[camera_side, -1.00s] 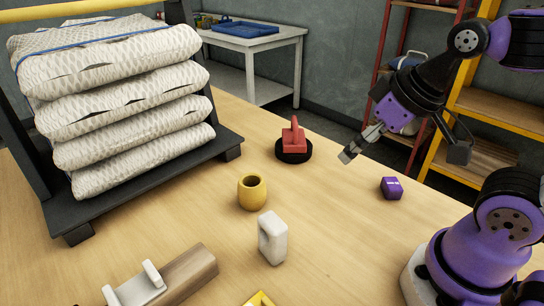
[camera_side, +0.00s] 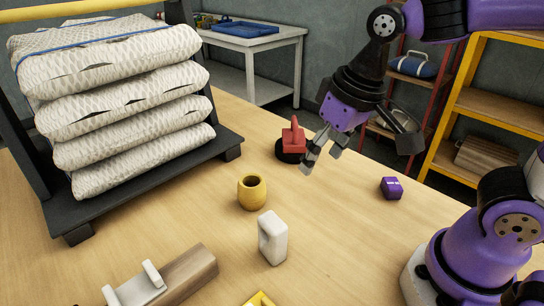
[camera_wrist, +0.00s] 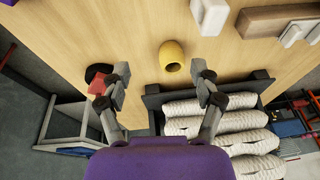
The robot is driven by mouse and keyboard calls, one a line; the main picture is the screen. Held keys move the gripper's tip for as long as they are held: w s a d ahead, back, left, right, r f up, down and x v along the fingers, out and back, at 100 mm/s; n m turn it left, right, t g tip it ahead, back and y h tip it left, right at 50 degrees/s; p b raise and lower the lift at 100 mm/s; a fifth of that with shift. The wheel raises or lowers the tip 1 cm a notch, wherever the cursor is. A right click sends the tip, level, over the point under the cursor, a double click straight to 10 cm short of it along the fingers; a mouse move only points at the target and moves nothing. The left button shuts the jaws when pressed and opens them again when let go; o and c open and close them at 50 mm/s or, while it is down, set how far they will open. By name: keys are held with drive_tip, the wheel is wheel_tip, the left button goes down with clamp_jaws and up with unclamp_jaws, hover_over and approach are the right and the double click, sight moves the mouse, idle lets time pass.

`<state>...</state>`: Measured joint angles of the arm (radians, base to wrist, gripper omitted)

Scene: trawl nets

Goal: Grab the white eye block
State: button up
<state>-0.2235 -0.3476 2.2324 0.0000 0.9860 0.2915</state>
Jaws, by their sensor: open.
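In the wrist view a white block (camera_wrist: 209,15) shows at the top edge, partly cut off by the frame. My gripper (camera_side: 322,152) is open and empty, above the table, behind and to the right of the block in the side view. In the wrist view its two fingers (camera_wrist: 160,80) are spread wide, with the white block beyond them.
A yellow cup (camera_side: 252,192) stands left of and behind the block. A red piece on a black round base (camera_side: 294,142), a purple box (camera_side: 391,188) and a wooden bar with white pegs (camera_side: 185,272) are also on the table. Stacked nets (camera_side: 115,110) fill the left.

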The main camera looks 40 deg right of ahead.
sight(276, 222)
drive_tip(key=a+f+g, duration=0.1)
drive_tip(key=a, duration=0.1)
drive_tip(key=w+a+f+g, duration=0.1)
drive_tip(key=a+f, duration=0.1)
drive_tip(key=a, duration=0.1)
drive_tip(key=w+a+f+g, duration=0.1)
drive_tip(key=a, duration=0.2)
drive_tip(key=shift+f+m+h, duration=0.2)
drive_tip(key=shift+m+h, duration=0.2)
drive_tip(key=f, duration=0.4)
drive_tip(key=shift+a+f, duration=0.2)
drive_tip(key=shift+f, duration=0.15)
drive_tip(key=f, duration=0.6)
drive_tip(key=shift+w+a, duration=0.1)
drive_tip(key=shift+w, duration=0.1)
clamp_jaws()
